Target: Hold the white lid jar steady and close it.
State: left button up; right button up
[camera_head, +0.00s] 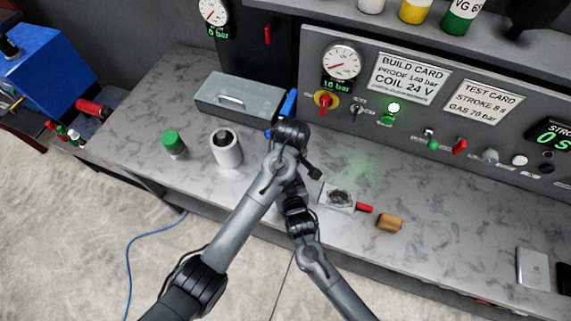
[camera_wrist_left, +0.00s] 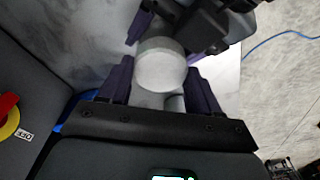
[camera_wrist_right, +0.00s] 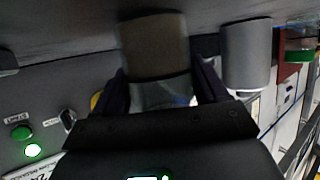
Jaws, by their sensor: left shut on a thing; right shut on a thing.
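In the head view the jar is hidden behind my two arms, whose ends meet over the bench. In the left wrist view a pale round piece of the jar (camera_wrist_left: 161,68) sits between the dark purple fingers of my left gripper (camera_wrist_left: 160,85), which is shut on it. My right gripper (camera_wrist_left: 200,28) is close against it there. In the right wrist view the jar (camera_wrist_right: 153,45) shows as a grey-brown cylinder with a paler part nearer the camera, between the fingers of my right gripper (camera_wrist_right: 163,88), also shut on it. I cannot tell whether the lid is seated.
A green-lidded jar (camera_head: 173,144) and a white cylinder (camera_head: 227,153) stand left of my arms. A small pad with a red-handled item (camera_head: 364,208) and a brown block (camera_head: 389,222) lie right. The control panel (camera_head: 430,125) rises behind.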

pick_arm(q)
jog(key=shift+f, duration=0.7)
dwell(0.6)
pick_arm(e)
grip_shut()
pick_arm(q)
jog(key=m, duration=0.6)
jog(key=shift+h, duration=0.4)
jog(key=m, duration=0.4)
jog(key=shift+a, duration=0.1)
jog(key=o, duration=1)
